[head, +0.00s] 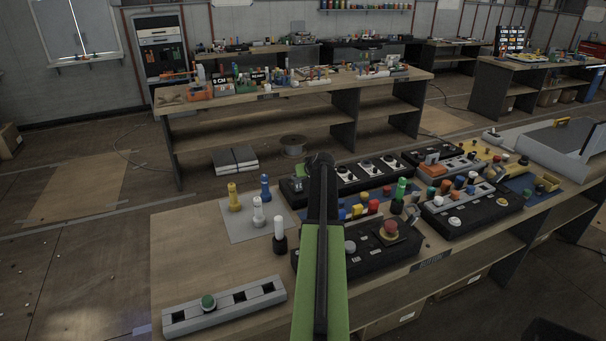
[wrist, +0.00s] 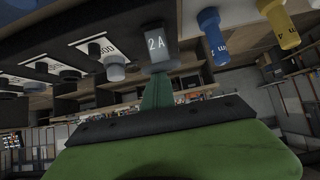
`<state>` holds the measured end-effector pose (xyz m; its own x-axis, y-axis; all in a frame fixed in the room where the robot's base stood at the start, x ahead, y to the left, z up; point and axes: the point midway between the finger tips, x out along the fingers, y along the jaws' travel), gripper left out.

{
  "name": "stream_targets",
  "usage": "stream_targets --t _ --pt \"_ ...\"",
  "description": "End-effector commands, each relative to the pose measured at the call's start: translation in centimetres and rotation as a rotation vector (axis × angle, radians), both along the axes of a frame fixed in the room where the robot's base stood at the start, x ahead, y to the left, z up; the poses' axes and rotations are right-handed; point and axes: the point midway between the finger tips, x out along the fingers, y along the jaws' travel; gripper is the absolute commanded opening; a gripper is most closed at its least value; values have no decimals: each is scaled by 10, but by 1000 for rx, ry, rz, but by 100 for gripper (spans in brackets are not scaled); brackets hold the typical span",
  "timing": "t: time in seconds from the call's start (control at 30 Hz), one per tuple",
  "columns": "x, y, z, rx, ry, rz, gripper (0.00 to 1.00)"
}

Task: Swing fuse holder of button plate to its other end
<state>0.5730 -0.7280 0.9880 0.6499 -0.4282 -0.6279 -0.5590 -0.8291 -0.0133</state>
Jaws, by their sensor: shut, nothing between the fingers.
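The button plate (head: 345,184) is a long black panel with white label plates and round knobs, behind the front clutter on the near bench. In the wrist view the plate (wrist: 95,22) runs across the upper left. The fuse holder (wrist: 158,48), a grey block marked "2A", sits at the plate's end nearest the blue and yellow pegs. In the head view this is the left end, partly hidden by my arm. My gripper (wrist: 157,98) is shut and empty, its green fingers pointing at the fuse holder. I cannot tell whether they touch it.
A blue peg (head: 265,188) and a yellow peg (head: 233,197) stand on a grey mat left of the plate. A black box with a red button (head: 390,230) and several coloured pieces stand in front. A grey strip with a green button (head: 208,302) lies front left.

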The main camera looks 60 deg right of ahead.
Motion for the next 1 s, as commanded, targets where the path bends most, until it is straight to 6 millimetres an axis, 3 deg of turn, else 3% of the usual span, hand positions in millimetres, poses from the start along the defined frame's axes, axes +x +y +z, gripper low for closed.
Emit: stream_targets --t 0.37,0.67,0.8,1.0 --pt "5 6 0 3 15 14 0" --pt "28 -14 33 -1 8 13 0" --pt "-6 8 53 -1 6 7 0" --pt "-38 29 77 0 5 8 0"
